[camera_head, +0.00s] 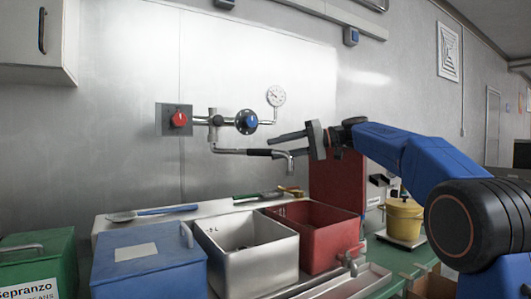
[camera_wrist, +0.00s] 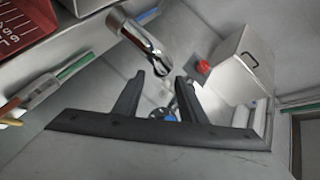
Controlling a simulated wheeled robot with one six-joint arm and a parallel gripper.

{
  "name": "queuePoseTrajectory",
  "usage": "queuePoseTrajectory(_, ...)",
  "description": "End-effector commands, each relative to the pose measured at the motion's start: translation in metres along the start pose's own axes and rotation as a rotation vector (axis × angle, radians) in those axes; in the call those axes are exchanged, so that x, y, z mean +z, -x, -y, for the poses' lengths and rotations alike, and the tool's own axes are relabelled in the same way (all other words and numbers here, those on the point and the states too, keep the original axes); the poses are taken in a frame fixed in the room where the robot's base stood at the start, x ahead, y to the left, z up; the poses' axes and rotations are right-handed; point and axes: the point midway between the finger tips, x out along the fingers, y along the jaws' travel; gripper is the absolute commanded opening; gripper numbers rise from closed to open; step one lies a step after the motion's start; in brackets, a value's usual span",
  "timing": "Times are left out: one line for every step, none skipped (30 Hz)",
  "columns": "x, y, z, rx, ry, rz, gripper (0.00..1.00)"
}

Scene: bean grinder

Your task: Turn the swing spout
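The swing spout (camera_head: 230,151) is a chrome pipe on the wall fitting. It runs to the right, has a black sleeve (camera_head: 259,152), and bends down at its outlet end. My gripper (camera_head: 276,146) is open beside the sleeve and outlet end, its fingers pointing left toward the wall. In the head view the lower finger overlaps the spout; I cannot tell whether they touch. In the wrist view a chrome pipe end (camera_wrist: 140,38) lies just beyond the fingertips of my open gripper (camera_wrist: 160,77), nearer the left finger. Nothing shows gripped.
A blue handwheel (camera_head: 246,121), a red knob (camera_head: 179,119) and a gauge (camera_head: 276,96) sit on the wall piping. Below stand blue (camera_head: 150,266), steel (camera_head: 255,275) and red (camera_head: 322,255) bins. A yellow bucket (camera_head: 404,219) stands right. The space above the bins is free.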

Motion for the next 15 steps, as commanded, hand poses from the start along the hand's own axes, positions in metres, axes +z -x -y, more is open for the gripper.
queuePoseTrajectory(0.0, 0.011, 0.0, 0.001, 0.0, -0.002, 0.38)
queuePoseTrajectory(0.0, 0.016, 0.0, 0.001, 0.0, -0.001, 0.38)
queuePoseTrajectory(-0.001, 0.022, -0.001, 0.002, 0.0, -0.002, 0.38)
queuePoseTrajectory(-0.001, 0.027, -0.001, 0.002, 0.0, -0.002, 0.38)
queuePoseTrajectory(0.0, 0.031, 0.0, 0.002, 0.0, -0.002, 0.38)
queuePoseTrajectory(0.0, 0.036, 0.0, 0.001, 0.0, -0.001, 0.38)
queuePoseTrajectory(0.0, 0.039, 0.0, 0.001, 0.0, -0.001, 0.38)
queuePoseTrajectory(0.0, 0.042, 0.0, 0.002, 0.0, -0.001, 0.38)
queuePoseTrajectory(0.0, 0.045, -0.001, 0.002, 0.0, -0.001, 0.38)
queuePoseTrajectory(0.0, 0.047, 0.0, 0.002, 0.0, -0.001, 0.38)
queuePoseTrajectory(0.0, 0.049, 0.0, 0.001, 0.0, 0.0, 0.38)
queuePoseTrajectory(0.0, 0.05, 0.0, 0.001, 0.0, 0.0, 0.38)
queuePoseTrajectory(0.0, 0.051, 0.0, 0.001, 0.0, 0.001, 0.38)
queuePoseTrajectory(0.0, 0.052, 0.0, 0.001, 0.0, 0.001, 0.38)
queuePoseTrajectory(0.0, 0.052, 0.0, 0.001, 0.0, 0.001, 0.38)
